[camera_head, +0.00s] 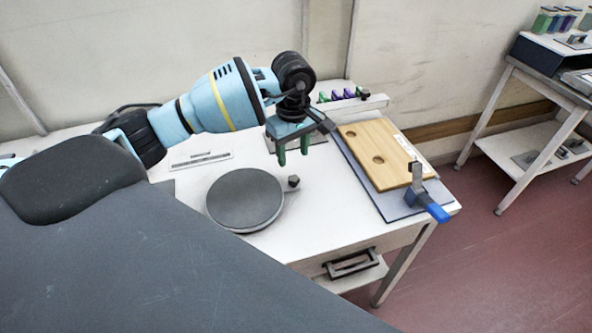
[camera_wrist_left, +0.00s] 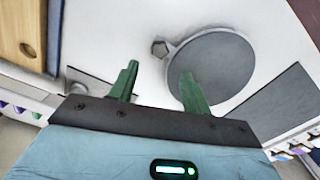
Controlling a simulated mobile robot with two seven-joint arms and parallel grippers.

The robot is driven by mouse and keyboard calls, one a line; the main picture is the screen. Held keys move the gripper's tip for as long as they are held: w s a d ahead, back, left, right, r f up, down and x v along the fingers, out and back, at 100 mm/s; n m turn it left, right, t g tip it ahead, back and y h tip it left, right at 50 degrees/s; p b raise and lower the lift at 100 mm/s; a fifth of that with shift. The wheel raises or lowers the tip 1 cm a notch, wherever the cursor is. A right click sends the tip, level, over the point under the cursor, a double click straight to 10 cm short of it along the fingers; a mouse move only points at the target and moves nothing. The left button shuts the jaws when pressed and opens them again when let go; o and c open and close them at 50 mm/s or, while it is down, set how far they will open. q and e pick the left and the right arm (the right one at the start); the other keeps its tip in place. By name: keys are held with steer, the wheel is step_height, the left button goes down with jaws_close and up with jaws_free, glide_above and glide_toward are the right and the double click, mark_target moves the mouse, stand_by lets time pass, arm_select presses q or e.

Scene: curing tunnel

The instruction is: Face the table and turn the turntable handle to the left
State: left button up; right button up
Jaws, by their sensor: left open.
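The turntable (camera_head: 245,199) is a round dark grey disc with a pale rim on the white table (camera_head: 345,215). Its handle, a small black knob (camera_head: 293,182), sticks out at the disc's right side. My left gripper (camera_head: 293,162) is open and empty, above the table just behind the knob, with its green fingers pointing down. In the left wrist view the turntable (camera_wrist_left: 212,62) lies beyond the fingers, and the knob (camera_wrist_left: 160,48) shows between and past the fingertips (camera_wrist_left: 160,70). The fingers appear apart from the knob. My right gripper is not in view.
A wooden board with holes (camera_head: 385,150) lies on a grey mat at the table's right, with a blue-handled clamp (camera_head: 428,200) at its front corner. A rack with green and purple pieces (camera_head: 345,97) stands at the back. A drawer handle (camera_head: 352,263) is below the front edge.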

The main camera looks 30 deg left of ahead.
mark_target(294, 178)
arm_select(q)
steer(key=shift+f, duration=3.9)
jaws_close()
